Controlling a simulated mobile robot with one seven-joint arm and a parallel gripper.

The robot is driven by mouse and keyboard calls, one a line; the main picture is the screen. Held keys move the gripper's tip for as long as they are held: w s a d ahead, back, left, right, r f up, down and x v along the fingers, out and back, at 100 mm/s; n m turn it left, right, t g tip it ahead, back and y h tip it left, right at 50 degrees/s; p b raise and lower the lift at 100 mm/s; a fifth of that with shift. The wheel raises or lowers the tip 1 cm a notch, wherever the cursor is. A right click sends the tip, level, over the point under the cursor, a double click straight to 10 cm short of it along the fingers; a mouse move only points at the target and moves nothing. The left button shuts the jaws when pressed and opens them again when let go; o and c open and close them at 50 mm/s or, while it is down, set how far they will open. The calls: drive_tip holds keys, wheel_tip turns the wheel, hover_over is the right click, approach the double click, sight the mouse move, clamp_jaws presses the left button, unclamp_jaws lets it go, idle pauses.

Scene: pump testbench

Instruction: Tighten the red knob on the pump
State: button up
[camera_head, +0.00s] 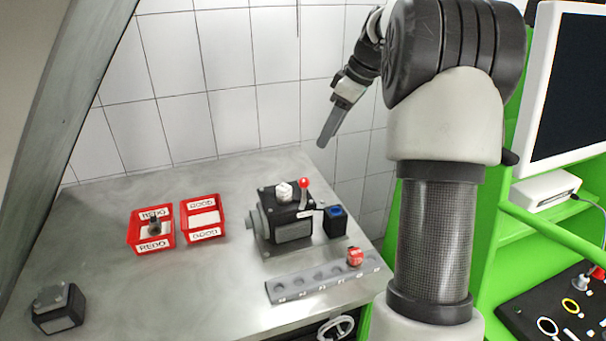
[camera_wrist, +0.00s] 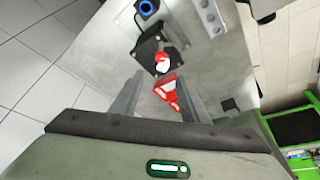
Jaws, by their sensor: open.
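The pump (camera_head: 292,230) is a dark block on the metal table, with a white knob (camera_head: 284,191) on top. A red ball knob (camera_head: 303,183) stands on a short lever beside it. In the wrist view the pump (camera_wrist: 148,51) lies beyond my fingertips, with red and white parts on it; the red knob (camera_wrist: 161,57) partly overlaps the white one. My gripper (camera_head: 322,143) is raised above and to the right of the pump in the head view, pointing down. In the wrist view its fingers (camera_wrist: 160,77) are apart, with nothing held between them.
A grey strip (camera_head: 300,290) in front carries a red piece (camera_head: 355,257). A dark block (camera_head: 58,308) sits front left.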

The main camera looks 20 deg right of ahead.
sight(304, 179)
drive_tip(key=p+x, duration=0.1)
drive_tip(key=x, duration=1.5)
drive_tip(key=shift+r, duration=0.1)
drive_tip(key=c, duration=1)
